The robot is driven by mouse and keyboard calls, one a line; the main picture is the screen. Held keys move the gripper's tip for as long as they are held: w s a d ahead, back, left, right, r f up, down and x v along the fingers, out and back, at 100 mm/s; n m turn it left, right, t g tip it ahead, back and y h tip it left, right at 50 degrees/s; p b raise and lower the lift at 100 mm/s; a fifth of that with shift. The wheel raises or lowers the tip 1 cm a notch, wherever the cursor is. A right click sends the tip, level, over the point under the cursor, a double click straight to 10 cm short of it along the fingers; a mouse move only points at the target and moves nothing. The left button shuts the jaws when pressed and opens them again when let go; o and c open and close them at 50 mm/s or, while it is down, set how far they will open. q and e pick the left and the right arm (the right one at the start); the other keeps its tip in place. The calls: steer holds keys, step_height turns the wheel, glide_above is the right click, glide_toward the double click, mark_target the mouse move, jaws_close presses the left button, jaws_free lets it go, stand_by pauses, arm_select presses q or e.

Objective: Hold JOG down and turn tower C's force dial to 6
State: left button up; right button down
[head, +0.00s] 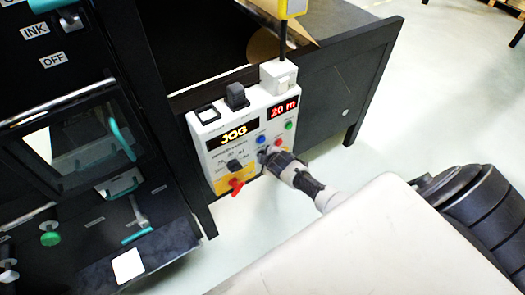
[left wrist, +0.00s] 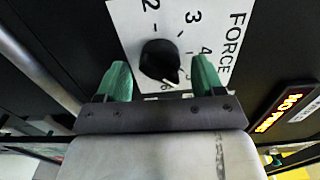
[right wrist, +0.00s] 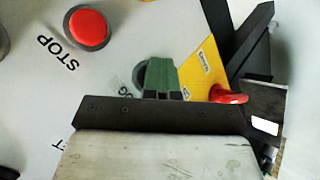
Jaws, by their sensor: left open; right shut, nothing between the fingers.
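The black force dial (left wrist: 156,56) sits on a white plate (left wrist: 210,15) marked FORCE, with 2, 3 and 4 readable. Its white pointer mark faces the lower right of the picture, where the figures are partly hidden. My left gripper (left wrist: 161,68) is open, its green fingertips on either side of the dial. My right gripper (right wrist: 161,62) is shut and empty, its tips over a round grey button (right wrist: 139,74) beside a partly covered JOG label. I cannot tell how deep the button is pressed. In the head view the right gripper (head: 268,156) is at the control box (head: 215,160), whose display (head: 233,135) reads JOG.
A red STOP button (right wrist: 87,27) is close to the right gripper. A red lever (right wrist: 228,95) is on the other side. The box also has a red display (head: 284,107) reading 20 m. A lit sign (left wrist: 283,108) is right of the dial plate.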

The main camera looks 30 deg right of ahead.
arm_select(q)
steer(key=shift+n, duration=0.3)
steer(key=c, duration=0.6)
steer(key=m, duration=0.8)
steer(key=shift+m, duration=0.3)
steer(key=o, duration=0.6)
steer(key=s, duration=0.7)
